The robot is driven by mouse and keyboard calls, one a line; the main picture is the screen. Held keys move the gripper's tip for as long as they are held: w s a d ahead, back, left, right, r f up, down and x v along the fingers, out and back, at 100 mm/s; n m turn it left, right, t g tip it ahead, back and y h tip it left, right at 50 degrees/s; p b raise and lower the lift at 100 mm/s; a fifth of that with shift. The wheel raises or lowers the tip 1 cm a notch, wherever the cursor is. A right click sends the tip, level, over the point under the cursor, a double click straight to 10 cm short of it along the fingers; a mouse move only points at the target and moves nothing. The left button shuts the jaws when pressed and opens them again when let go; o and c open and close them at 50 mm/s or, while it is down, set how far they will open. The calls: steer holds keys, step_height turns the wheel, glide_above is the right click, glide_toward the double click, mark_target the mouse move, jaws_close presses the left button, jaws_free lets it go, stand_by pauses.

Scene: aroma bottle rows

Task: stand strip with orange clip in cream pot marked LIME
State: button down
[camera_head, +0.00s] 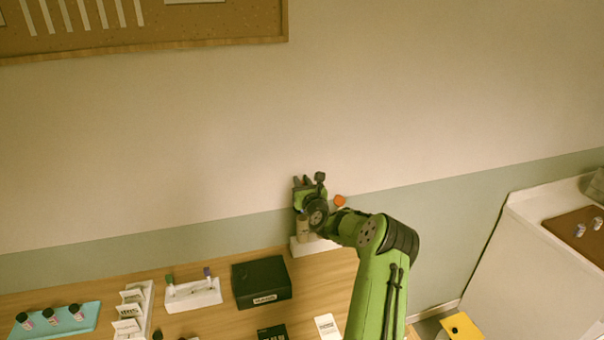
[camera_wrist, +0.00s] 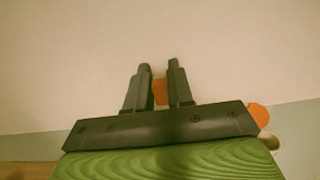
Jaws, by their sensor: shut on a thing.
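My gripper (camera_head: 309,182) is at the back of the table, raised in front of the wall. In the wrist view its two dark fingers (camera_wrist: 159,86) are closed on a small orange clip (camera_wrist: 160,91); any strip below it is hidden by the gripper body. A second, rounded orange piece (camera_wrist: 260,114) shows at the right of the wrist view, by a cream rim (camera_wrist: 274,141). An orange piece (camera_head: 339,200) also shows behind my arm in the head view. A tan vessel (camera_head: 303,228) stands below my gripper on a white base (camera_head: 313,246). No LIME marking is readable.
A white holder (camera_head: 194,296) carries green and purple clips. A black box (camera_head: 262,282) stands beside it. A white card rack (camera_head: 148,302) and turquoise tray (camera_head: 88,318) with bottles lie left. A white card (camera_head: 327,327) lies in front. A corkboard (camera_head: 215,22) hangs above.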

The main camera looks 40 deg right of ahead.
step_height(320, 180, down, 10)
steer(key=b, duration=0.4)
steer(key=shift+s+a+r, duration=0.15)
steer(key=shift+s, duration=0.05)
steer(key=c, duration=0.9)
jaws_free()
steer(key=shift+r, duration=0.1)
steer(key=b+v, duration=0.3)
steer(key=v, duration=0.7)
steer(key=shift+s+b, duration=0.1)
steer(key=shift+b, duration=0.2)
